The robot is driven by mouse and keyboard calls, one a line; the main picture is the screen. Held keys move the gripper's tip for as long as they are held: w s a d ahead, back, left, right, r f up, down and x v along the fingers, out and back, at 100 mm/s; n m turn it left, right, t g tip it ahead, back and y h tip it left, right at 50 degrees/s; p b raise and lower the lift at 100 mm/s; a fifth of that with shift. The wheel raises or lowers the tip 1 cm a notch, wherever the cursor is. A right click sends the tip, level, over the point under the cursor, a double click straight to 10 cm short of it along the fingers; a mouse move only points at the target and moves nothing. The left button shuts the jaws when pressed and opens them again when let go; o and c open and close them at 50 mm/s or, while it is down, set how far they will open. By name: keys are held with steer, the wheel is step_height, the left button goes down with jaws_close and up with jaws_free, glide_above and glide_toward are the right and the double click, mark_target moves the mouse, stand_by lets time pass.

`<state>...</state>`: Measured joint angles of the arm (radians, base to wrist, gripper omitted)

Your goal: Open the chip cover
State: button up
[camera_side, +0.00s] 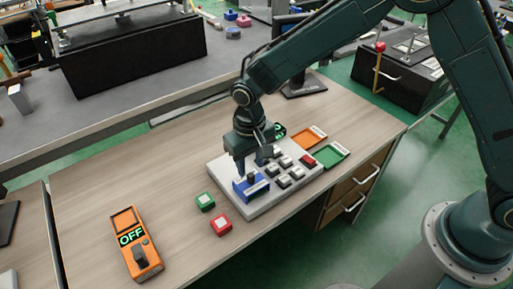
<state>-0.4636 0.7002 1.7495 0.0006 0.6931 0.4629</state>
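A light grey board (265,201) lies near the right part of the wooden desk, with several grey and black blocks and one red block on top. A blue part (245,190) with a pale label and a dark knob sits at the board's left front corner; it may be the chip cover, but no name is readable. My gripper (252,170) points down over the board, right at the back of the blue part. A finger reaches down close to the blue part's left back edge. Whether it touches, and how wide the fingers stand, is too small to tell.
A green button block (205,202) and a red one (221,225) stand left of the board. An orange device (136,244) reading "OFF" lies at the front left. Orange (309,138) and green (334,154) trays lie behind the board. The desk's left middle is clear.

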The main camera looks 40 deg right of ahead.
mark_target(251, 174)
steer(key=shift+f, duration=1.95)
jaws_close()
